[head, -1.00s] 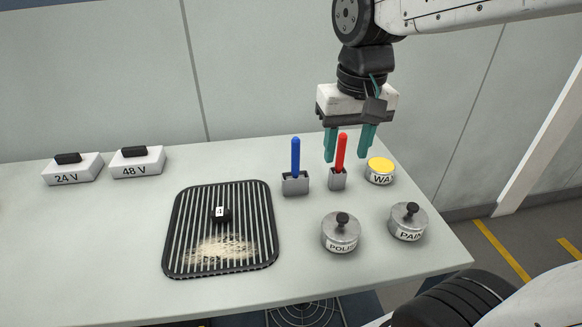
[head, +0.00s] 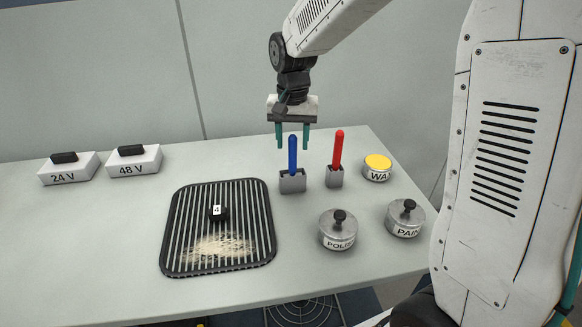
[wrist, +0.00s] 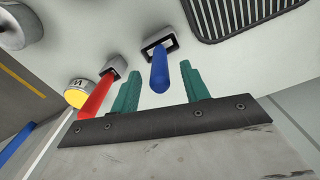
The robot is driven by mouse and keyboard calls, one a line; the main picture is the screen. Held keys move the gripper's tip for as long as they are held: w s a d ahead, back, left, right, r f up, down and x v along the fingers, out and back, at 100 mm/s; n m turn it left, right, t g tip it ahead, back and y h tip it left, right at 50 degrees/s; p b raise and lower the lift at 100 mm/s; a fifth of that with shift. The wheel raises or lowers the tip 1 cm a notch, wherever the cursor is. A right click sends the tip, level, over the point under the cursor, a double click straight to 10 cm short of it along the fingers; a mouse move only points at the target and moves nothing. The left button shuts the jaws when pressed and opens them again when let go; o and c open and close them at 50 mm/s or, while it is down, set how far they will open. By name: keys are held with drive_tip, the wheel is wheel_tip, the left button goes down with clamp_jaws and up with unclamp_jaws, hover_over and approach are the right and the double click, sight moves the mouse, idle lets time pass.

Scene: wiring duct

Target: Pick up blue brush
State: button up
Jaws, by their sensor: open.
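The blue brush (head: 292,154) stands upright, handle up, in a grey holder (head: 292,182) on the table. In the wrist view the blue brush (wrist: 159,72) points toward the camera, between the two green fingers in the picture. My gripper (head: 293,140) is open and empty, with its fingers at the upper part of the blue handle in the head view. I cannot tell whether the handle is fully between the fingers in depth. The red brush (head: 338,149) stands in its own holder (head: 335,178) just to the right.
A yellow-topped wax tin (head: 377,168), a polish tin (head: 338,230) and a paint tin (head: 405,218) stand at the right. Boxes marked 24 V (head: 68,170) and 48 V (head: 134,162) stand at left.

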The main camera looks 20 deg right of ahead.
sight(293, 150)
wheel_tip(293, 150, down, 4)
drive_tip(key=shift+r, duration=0.25)
clamp_jaws()
